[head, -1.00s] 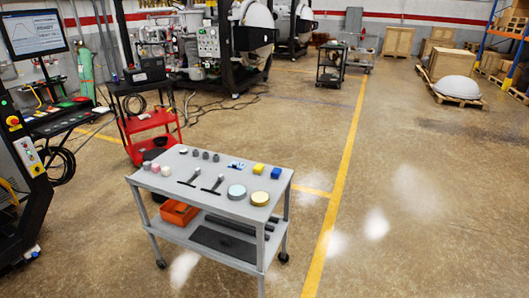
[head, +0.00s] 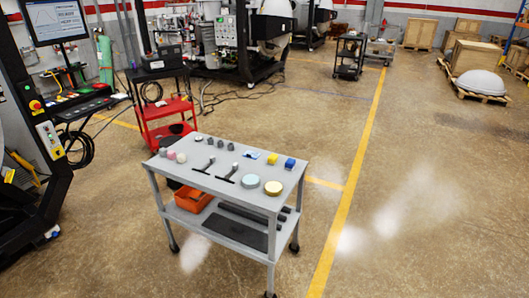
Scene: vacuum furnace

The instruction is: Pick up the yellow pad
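A round, flat yellow disc (head: 273,187) lies on the top shelf of a grey cart (head: 222,183), near its front right corner. A similar pale blue disc (head: 250,181) lies just left of it. A small yellow block (head: 272,158) sits farther back on the same shelf, between a blue-and-white item (head: 252,155) and a blue block (head: 290,163). I cannot tell for sure which yellow thing is the pad. Neither of my grippers is in view.
Two dark-handled tools (head: 228,174), several grey pieces and pink and white pieces share the top shelf. An orange bin (head: 194,199) and a dark mat (head: 236,231) are below. A red cart (head: 167,115) stands behind. Floor to the right is open.

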